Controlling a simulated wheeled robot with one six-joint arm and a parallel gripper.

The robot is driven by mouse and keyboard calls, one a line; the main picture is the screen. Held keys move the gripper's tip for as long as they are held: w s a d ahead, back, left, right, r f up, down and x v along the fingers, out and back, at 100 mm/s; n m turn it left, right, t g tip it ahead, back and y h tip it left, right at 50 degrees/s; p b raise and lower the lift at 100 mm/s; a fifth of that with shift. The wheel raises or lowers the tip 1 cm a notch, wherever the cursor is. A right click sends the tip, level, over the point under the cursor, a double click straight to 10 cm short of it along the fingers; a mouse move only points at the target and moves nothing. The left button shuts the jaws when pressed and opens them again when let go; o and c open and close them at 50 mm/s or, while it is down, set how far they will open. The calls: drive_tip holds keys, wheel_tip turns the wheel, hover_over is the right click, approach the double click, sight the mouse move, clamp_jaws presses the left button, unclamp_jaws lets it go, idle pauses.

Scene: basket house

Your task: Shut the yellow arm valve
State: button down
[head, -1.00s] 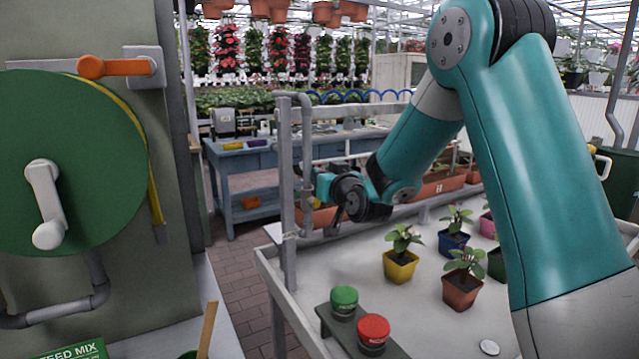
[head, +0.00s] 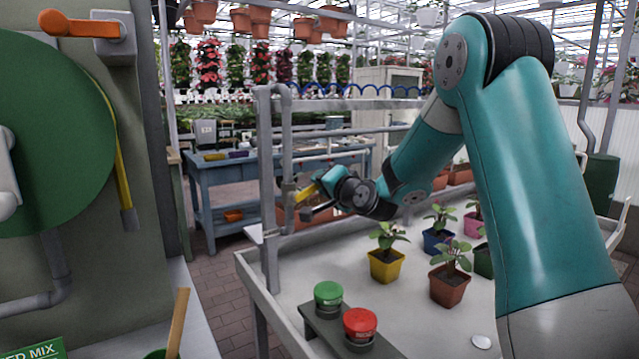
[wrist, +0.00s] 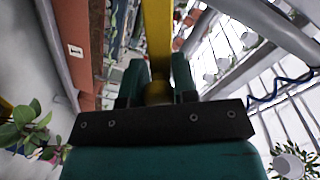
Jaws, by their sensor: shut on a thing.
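The yellow valve arm (head: 306,192) shows beside the grey upright pipe (head: 288,140) at the tray's back left corner. It slants up to the right from the pipe toward my gripper (head: 318,194). In the wrist view the yellow arm (wrist: 157,38) runs down between the two dark green fingers of my gripper (wrist: 157,78), which are shut on it. The valve body is small and partly hidden by my gripper in the head view.
The white tray bench (head: 250,268) holds potted plants, including a yellow pot (head: 386,267). A green button (head: 328,293) and a red button (head: 360,323) stand in front. A green wheel (head: 60,130) and an orange handle (head: 66,23) are at left.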

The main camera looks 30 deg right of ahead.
drive_tip(key=shift+d+f+m+b, duration=0.2)
drive_tip(key=shift+f+m, duration=0.65)
drive_tip(key=shift+m, duration=0.2)
drive_tip(key=shift+d+f+m+b, duration=0.15)
drive_tip(key=shift+f+m, duration=0.7)
drive_tip(key=shift+m, duration=0.2)
drive_tip(key=shift+f+y, duration=0.1)
drive_tip(key=shift+y, duration=0.2)
drive_tip(key=c, duration=0.9)
unclamp_jaws()
drive_tip(key=shift+r, duration=0.2)
drive_tip(key=shift+s+a+r+b, duration=0.15)
drive_tip(key=shift+s+b, duration=1)
drive_tip(key=shift+s, duration=1.75)
drive_tip(key=shift+s+d+r+b, duration=0.2)
drive_tip(key=shift+s+b, duration=0.9)
drive_tip(key=shift+s, duration=1.85)
drive_tip(key=shift+s+a+r+b, duration=0.2)
drive_tip(key=shift+s+b, duration=0.95)
drive_tip(key=shift+s, duration=1.75)
